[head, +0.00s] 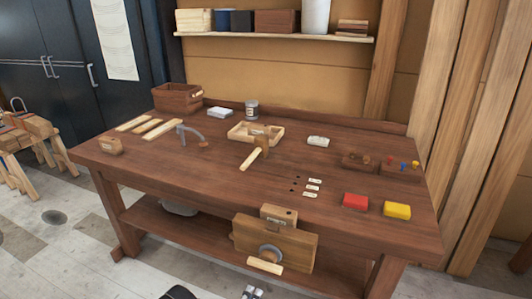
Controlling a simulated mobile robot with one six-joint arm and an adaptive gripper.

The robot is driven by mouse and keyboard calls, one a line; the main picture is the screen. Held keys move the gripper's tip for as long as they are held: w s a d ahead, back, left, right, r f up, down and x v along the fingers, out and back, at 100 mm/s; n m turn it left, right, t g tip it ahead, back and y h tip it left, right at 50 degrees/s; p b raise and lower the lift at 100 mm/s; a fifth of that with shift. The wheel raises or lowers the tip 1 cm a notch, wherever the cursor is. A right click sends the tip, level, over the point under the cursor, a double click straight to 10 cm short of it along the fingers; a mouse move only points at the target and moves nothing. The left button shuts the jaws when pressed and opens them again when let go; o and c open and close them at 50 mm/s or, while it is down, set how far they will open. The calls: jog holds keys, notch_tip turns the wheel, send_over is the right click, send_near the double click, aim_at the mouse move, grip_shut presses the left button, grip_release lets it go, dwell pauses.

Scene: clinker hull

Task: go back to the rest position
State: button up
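What looks like the tip of my gripper (252,292) shows at the bottom edge of the head view, low in front of the workbench. Only a small grey part of it is in the picture, and I cannot tell whether it is open or shut. A dark rounded part, seemingly of my arm, shows to its left at the same edge. The gripper appears apart from the bench and everything on it. The rest of the arm is out of view.
The wooden workbench (215,185) fills the middle, with a vise (272,243) on its front. A sawhorse (25,140) stands left. Floor shows in front.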

jog(key=d+r+m+g+h, duration=0.7)
jog(key=d+r+g, duration=0.2)
jog(key=d+r, duration=0.7)
jog(key=s+d+r+m+g+y, duration=0.3)
jog(key=s+d+r+m+g, duration=0.1)
jog(key=s+d+r+g, duration=0.45)
jog(key=s+a+r+m+t+y, duration=0.1)
jog(key=s+a+r+t+y, duration=0.1)
jog(key=s+r+y, duration=0.2)
jog(key=s+a+r+m+t+y, duration=0.1)
jog(key=s+a+r+t+y, duration=0.2)
jog(key=s+y, duration=0.3)
jog(key=shift+s+r+m+y, duration=0.35)
jog(key=shift+s+r, duration=0.25)
jog(key=shift+s, duration=1.75)
jog(key=shift+t, duration=0.25)
